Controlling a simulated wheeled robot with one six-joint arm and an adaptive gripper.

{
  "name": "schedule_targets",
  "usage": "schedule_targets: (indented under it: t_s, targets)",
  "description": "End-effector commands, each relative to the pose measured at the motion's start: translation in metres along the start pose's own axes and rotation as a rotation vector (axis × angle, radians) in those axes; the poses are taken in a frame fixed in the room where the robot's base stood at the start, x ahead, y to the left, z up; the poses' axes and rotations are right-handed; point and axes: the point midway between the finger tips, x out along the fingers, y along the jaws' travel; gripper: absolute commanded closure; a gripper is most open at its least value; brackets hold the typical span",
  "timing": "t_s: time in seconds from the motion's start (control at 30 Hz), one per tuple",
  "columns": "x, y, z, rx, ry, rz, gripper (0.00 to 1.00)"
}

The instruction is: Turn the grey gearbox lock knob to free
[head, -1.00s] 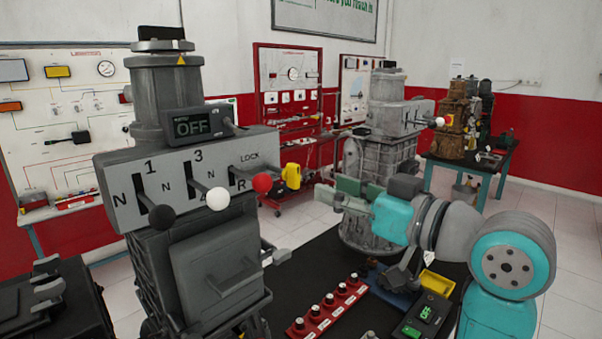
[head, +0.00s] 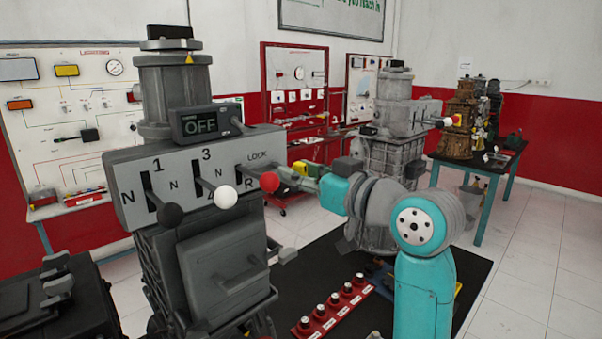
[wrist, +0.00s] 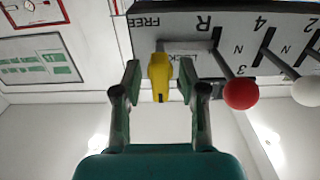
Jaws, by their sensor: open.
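The grey gearbox (head: 205,250) stands at left in the head view, with a light grey lever panel (head: 130,185) on its front. Its yellow lock knob (head: 300,168) is at the panel's right end, partly hidden by my gripper (head: 305,178). In the wrist view, which is upside down, the yellow knob (wrist: 160,78) lies between the two green-grey fingers of my open gripper (wrist: 160,92), with a visible gap to each finger. The LOCK label (wrist: 187,62) is partly covered behind the knob; the FREE label (wrist: 145,22) is near the panel's end.
The red-tipped lever (head: 269,182) is close beside my gripper; the white-tipped (head: 224,197) and black-tipped (head: 166,215) levers are further left. A display reading OFF (head: 200,124) sits above the panel. A second, paler gearbox (head: 395,150) stands behind my arm. A red button strip (head: 335,305) lies below.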

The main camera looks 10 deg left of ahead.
Motion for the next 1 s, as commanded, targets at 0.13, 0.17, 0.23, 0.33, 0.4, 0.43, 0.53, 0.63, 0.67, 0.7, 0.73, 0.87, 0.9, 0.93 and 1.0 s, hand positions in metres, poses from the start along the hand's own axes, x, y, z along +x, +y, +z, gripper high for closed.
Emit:
schedule_targets:
  t_s: [0.13, 0.17, 0.23, 0.33, 0.4, 0.43, 0.53, 0.63, 0.67, 0.7, 0.73, 0.87, 0.9, 0.93, 1.0]
  targets:
    - [-0.0002, -0.0001, 0.0, 0.0, 0.0, 0.0, 0.83]
    - [-0.0002, -0.0001, -0.0001, 0.0, 0.0, 0.0, 0.91]
    - [-0.0002, -0.0001, -0.0001, 0.0, 0.0, 0.0, 1.0]
    - [-0.0003, -0.0001, -0.0001, 0.0, 0.0, 0.0, 1.0]
    - [-0.0003, -0.0001, -0.0001, 0.0, 0.0, 0.0, 1.0]
    - [-0.0003, -0.0001, -0.0001, 0.0, 0.0, 0.0, 1.0]
    - [-0.0003, -0.0001, -0.0001, -0.005, 0.0, 0.0, 1.0]
    - [-0.0003, -0.0002, -0.0001, -0.021, 0.0, 0.0, 1.0]
    - [-0.0003, -0.0003, -0.0001, -0.029, 0.0, 0.0, 1.0]
    - [-0.0003, -0.0003, -0.0001, -0.042, 0.0, 0.0, 1.0]
    - [-0.0003, -0.0004, -0.0001, -0.054, 0.0, 0.0, 1.0]
    - [-0.0003, -0.0007, -0.0001, -0.125, 0.0, 0.0, 1.0]
    - [-0.0003, -0.0008, 0.0, -0.153, 0.0, 0.0, 1.0]
    - [-0.0003, -0.0009, 0.0, -0.176, 0.0, 0.0, 1.0]
    - [-0.0004, -0.0012, 0.0, -0.234, 0.0, 0.0, 1.0]
